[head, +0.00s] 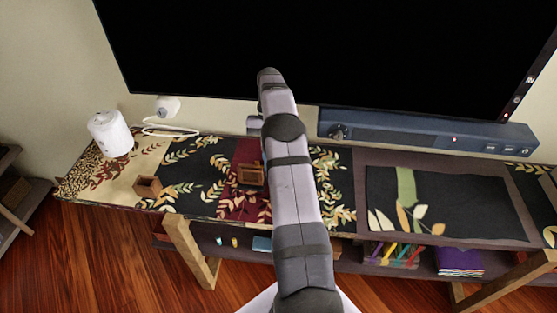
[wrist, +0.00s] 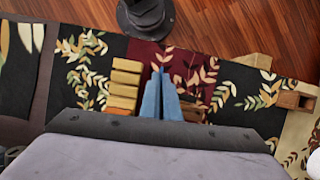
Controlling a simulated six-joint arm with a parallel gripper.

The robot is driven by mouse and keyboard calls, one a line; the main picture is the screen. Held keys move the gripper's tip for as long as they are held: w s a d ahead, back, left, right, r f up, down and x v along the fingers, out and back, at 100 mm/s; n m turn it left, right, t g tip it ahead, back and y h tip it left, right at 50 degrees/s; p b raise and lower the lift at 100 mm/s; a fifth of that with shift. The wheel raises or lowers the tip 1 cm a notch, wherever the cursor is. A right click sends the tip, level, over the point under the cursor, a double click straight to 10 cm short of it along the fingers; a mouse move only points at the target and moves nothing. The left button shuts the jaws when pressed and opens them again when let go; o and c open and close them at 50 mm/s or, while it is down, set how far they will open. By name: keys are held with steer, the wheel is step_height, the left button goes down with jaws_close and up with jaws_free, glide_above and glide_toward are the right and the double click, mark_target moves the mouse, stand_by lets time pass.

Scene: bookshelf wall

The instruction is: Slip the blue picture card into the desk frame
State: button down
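The small brown wooden frame (head: 250,175) lies on the dark red strip of the patterned desk top, left of my arm. In the wrist view a brown wooden piece (wrist: 191,111), which looks like this frame, is partly hidden by my gripper (wrist: 161,70). Two blue tapered fingers show there, close together with their tips nearly meeting. Nothing is clearly seen between them. In the head view the gripper is hidden behind my arm. I cannot clearly make out the blue picture card. A small light blue thing (head: 262,243) shows under the desk top, too small to identify.
A stack of yellow and orange wooden slats (wrist: 123,85) lies beside the fingers. A small wooden box (head: 148,187) and a white cylinder (head: 110,133) stand at the left. A dark soundbar (head: 420,137) lies along the back right. A black mat (head: 450,202) lies at right.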

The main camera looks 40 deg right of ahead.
steer(key=w+a+r+m+t+p, duration=0.2)
steer(key=w+m+t+p, duration=0.3)
steer(key=m, duration=1.4)
steer(key=w+r+t, duration=0.1)
steer(key=w, duration=0.2)
steer(key=shift+w+r+t+p, duration=0.2)
steer(key=shift+w+t+p, duration=0.1)
steer(key=shift+p, duration=0.05)
steer(key=shift+f+b, duration=0.75)
steer(key=shift+f, duration=1.15)
steer(key=shift+p, duration=0.35)
steer(key=shift+f+b, duration=1.75)
steer(key=shift+f, duration=1.1)
steer(key=c, duration=1.5)
jaws_free()
steer(key=shift+c, duration=0.2)
steer(key=shift+r, duration=0.1)
